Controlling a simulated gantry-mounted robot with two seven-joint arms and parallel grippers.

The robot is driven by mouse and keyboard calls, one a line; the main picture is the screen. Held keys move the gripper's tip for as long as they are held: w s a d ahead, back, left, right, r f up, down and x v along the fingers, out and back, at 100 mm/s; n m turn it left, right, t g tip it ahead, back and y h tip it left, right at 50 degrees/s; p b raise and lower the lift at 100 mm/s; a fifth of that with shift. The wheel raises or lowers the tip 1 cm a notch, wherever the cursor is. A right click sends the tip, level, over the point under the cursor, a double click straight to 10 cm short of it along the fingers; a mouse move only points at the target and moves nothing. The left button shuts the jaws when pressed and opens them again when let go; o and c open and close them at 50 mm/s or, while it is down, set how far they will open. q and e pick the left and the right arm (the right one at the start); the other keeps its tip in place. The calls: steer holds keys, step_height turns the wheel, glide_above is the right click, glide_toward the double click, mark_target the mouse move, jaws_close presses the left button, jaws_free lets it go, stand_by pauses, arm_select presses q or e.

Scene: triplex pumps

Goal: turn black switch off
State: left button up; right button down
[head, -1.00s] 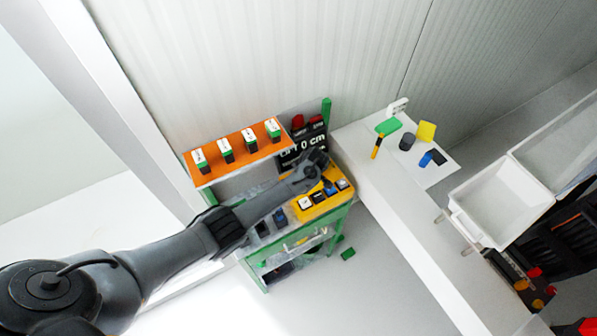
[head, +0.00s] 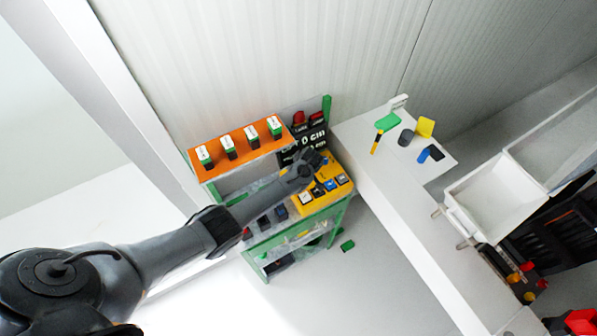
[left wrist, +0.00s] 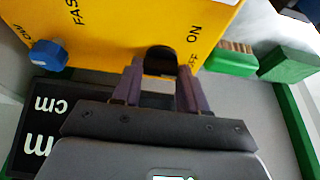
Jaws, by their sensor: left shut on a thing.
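My left gripper (left wrist: 156,80) is shut on the black switch, one finger on each side. Its fingers hide part of the switch, so I cannot tell which way it points. In the head view my left gripper (head: 318,160) is at the yellow panel (head: 325,198), below the black display. My right gripper is not in view.
A blue knob (left wrist: 48,54) stands on the panel. A black display (left wrist: 40,125) with white "cm" text is close below it. Green blocks (left wrist: 232,60) lie beside it. In the head view an orange shelf (head: 238,148) is left of the arm, and a white counter (head: 400,205) is right.

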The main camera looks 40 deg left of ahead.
arm_select(q)
steer(key=o, duration=0.8)
steer(key=shift+r, duration=0.15)
steer(key=shift+s+d+r, duration=0.1)
steer(key=shift+d+r, duration=0.15)
steer(key=shift+r, duration=0.35)
steer(key=shift+p+v, duration=0.45)
steer(key=shift+v, duration=4.2)
steer(key=shift+d, duration=0.1)
steer(key=shift+f, duration=0.1)
